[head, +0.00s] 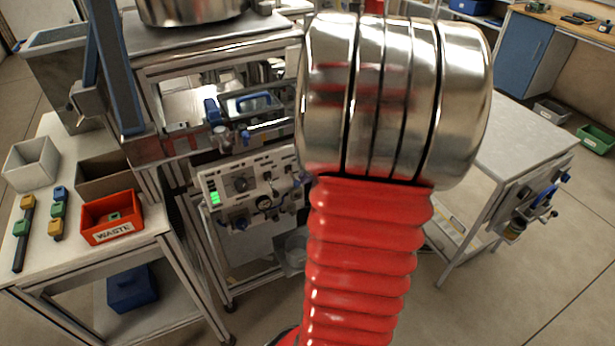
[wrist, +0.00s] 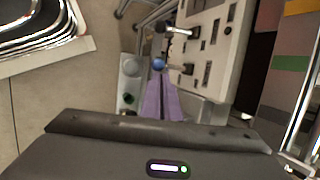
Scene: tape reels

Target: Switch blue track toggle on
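The control panel (head: 255,185) is pale, with a green display, a dial and small levers. In the wrist view, the panel (wrist: 215,45) shows side-on at the upper right. A toggle with a blue ball tip (wrist: 158,64) sticks out from it to the left. Another lever with a darker tip (wrist: 161,28) stands above it. I cannot read labels, or tell whether the blue toggle is on. My gripper (wrist: 160,80) has purple fingers lying close together, seemingly shut, with tips just below the blue ball. I cannot tell whether they touch it. The head view hides my gripper behind my arm.
A red waste bin (head: 112,232) and a grey bin (head: 32,163) stand on the left table. A machine frame with blue handles (head: 254,101) is above the panel. Another table (head: 525,135) stands at right. Open floor lies at the lower right.

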